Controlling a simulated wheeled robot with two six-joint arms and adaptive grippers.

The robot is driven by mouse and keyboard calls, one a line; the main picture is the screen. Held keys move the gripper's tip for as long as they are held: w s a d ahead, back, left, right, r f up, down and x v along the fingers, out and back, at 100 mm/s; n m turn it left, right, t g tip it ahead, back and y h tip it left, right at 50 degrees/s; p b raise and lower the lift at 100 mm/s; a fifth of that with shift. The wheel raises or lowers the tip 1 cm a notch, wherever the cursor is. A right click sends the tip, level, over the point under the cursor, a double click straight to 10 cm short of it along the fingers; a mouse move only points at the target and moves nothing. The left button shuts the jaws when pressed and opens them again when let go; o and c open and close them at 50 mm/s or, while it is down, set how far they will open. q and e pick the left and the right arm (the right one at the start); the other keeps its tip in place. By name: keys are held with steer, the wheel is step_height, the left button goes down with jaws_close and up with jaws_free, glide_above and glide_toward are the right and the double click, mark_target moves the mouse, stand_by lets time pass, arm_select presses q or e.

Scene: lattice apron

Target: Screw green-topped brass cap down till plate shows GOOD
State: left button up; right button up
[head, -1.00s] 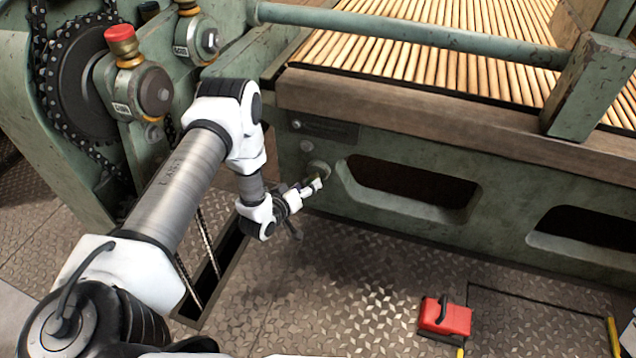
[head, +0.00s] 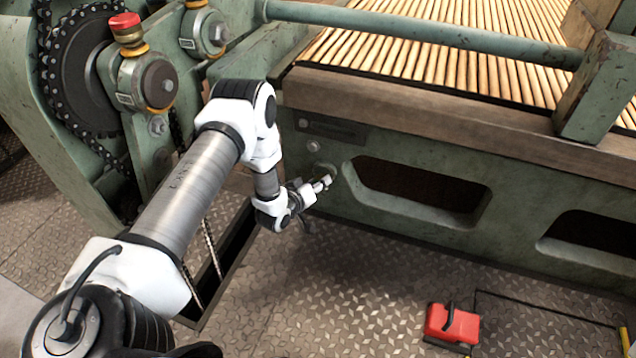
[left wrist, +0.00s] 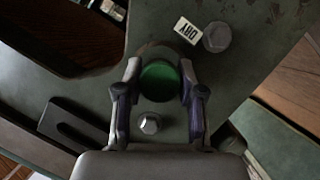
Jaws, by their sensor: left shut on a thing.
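The green-topped cap (left wrist: 160,81) sits between the two fingers of my left gripper (left wrist: 158,88) in the left wrist view. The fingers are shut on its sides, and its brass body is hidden. A small white plate (left wrist: 187,30) beside it reads DRY. In the head view my left gripper (head: 326,183) is at the green machine's side wall, by a round boss left of an oval opening. The cap itself is too small to make out there. My right gripper is in neither view.
A bolt head (left wrist: 217,37) stands by the plate, and another bolt (left wrist: 149,123) lies below the cap. The green side wall (head: 420,150) has oval openings. A red pedal box (head: 452,324) is on the tread-plate floor, and a narrow floor slot is under my arm.

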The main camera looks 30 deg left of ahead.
arm_select(q)
steer(key=shift+r+m+y+p, duration=0.2)
steer(key=shift+m+y+p, duration=0.3)
steer(key=shift+p, duration=0.5)
steer(key=shift+d+m+g+y+p, duration=0.1)
steer(key=shift+m+g+y+p, duration=0.25)
steer(key=shift+m+p, duration=0.7)
steer(key=shift+f+m+g+y+p, duration=0.1)
steer(key=shift+m+g+y+p, duration=0.15)
steer(key=shift+m+y+p, duration=1.3)
steer(key=shift+m+p, duration=0.1)
steer(key=shift+m, duration=0.4)
steer(key=shift+f+m+y, duration=0.15)
steer(key=shift+m+y, duration=0.45)
steer(key=shift+m, duration=0.3)
steer(key=shift+f+m+y, duration=0.1)
steer(key=shift+m+y, duration=0.5)
steer(key=shift+m, duration=0.4)
steer(key=m+y+b, duration=0.1)
steer(key=m, duration=0.1)
steer(key=shift+d+f+m+y+b, duration=0.1)
steer(key=shift+m+y+b, duration=0.2)
steer(key=shift+m, duration=0.1)
steer(key=shift+m+t+y+b, duration=0.65)
steer(key=shift+m+b, duration=0.25)
steer(key=shift+m, duration=0.8)
